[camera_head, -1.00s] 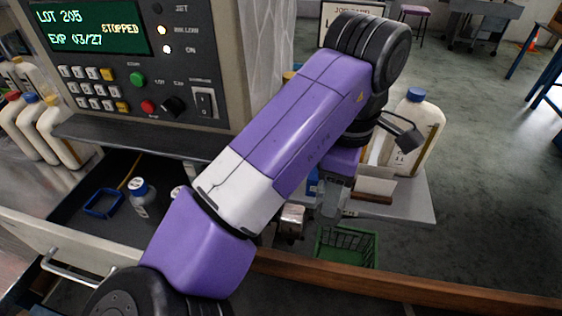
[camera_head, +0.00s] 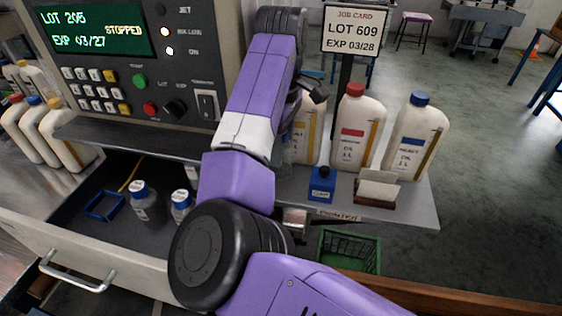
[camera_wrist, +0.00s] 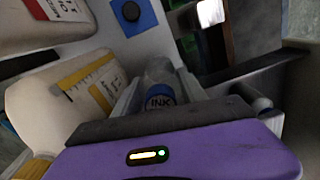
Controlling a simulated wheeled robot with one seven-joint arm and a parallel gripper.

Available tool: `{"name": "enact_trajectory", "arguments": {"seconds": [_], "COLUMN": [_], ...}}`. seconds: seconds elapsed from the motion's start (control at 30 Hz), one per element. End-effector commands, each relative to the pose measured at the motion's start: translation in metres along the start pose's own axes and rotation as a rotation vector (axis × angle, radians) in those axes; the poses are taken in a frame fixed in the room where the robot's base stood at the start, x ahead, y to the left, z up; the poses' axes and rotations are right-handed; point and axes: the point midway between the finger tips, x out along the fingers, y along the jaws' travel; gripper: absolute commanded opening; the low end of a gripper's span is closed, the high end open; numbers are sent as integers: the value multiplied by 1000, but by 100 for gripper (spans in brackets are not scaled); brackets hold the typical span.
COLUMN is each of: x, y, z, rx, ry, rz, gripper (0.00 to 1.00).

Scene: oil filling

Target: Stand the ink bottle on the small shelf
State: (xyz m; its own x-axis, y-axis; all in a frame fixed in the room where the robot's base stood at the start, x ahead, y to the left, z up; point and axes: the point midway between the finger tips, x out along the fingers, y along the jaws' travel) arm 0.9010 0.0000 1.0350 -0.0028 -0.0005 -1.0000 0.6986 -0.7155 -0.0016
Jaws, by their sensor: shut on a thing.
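The ink bottle (camera_wrist: 160,97) shows in the wrist view with a blue-and-white INK label. My gripper (camera_wrist: 160,84) is shut on it, with one finger on each side. The bottle's lower end is hidden by the gripper body. In the head view my arm hides the gripper and most of what it holds, near the left end of a small grey shelf (camera_head: 418,207). I cannot tell whether the bottle touches the shelf.
On the shelf stand a red-capped jug (camera_head: 355,135), a blue-capped jug (camera_head: 414,140), a yellow-labelled jug (camera_head: 306,138), a blue block (camera_head: 321,184) and a card holder (camera_head: 376,191). Two bottles (camera_head: 145,203) (camera_head: 181,207) stand in the open drawer (camera_head: 110,237). A green basket (camera_head: 348,252) is below.

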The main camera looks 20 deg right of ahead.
Motion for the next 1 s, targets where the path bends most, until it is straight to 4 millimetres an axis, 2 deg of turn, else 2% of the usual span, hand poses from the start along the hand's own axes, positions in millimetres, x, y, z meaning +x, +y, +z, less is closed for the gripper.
{"name": "enact_trajectory", "arguments": {"seconds": [0.23,0.4,0.87,0.9,0.97,1.0], "x": [17,41,49,49,49,49], "y": [0,0,2,2,2,2], "z": [0,1,-3,-3,-3,-3], "rx": [0,0,-1,-1,-1,-1], "ry": [0,-1,0,1,1,1], "rz": [2,1,2,2,2,2], "gripper": [9,9,9,57,69,71]}}
